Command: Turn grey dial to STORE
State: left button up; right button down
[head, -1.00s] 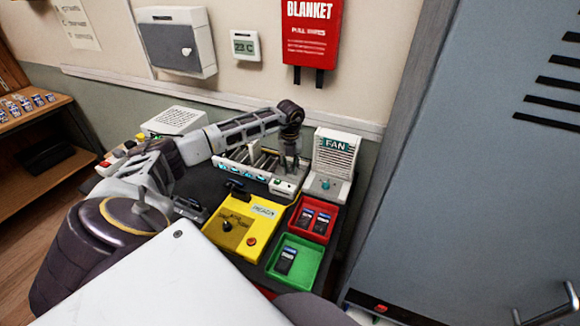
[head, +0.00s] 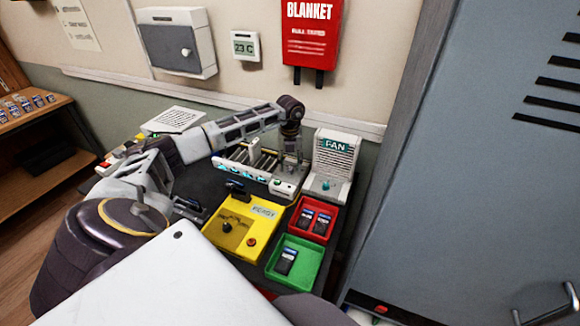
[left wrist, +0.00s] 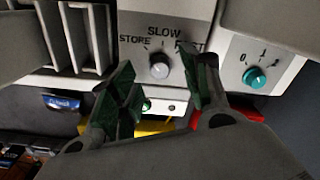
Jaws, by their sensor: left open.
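The grey dial (left wrist: 159,66) is on a pale panel in the left wrist view, with STORE printed at its left, SLOW above and a partly hidden FAST at its right. A light mark shows above the knob, but I cannot tell for sure which label it points to. My left gripper (left wrist: 157,92) is open and empty, its dark green-padded fingers on either side of the dial and apart from it in the picture. In the head view my left gripper (head: 291,163) hangs over the front of the white slotted rack (head: 230,167). My right gripper is not in view.
A FAN unit (head: 333,160) with a teal knob (left wrist: 255,78) stands close at the right. In front are a yellow READY box (head: 233,246), a red tray (head: 294,224) and a green tray (head: 303,273) holding phones. A grey cabinet (head: 470,150) borders the right.

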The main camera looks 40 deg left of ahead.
aim_at(290, 168)
pick_arm(q)
notch_tip(290, 168, up, 10)
dwell(0.6)
jog(key=shift+r, duration=0.25)
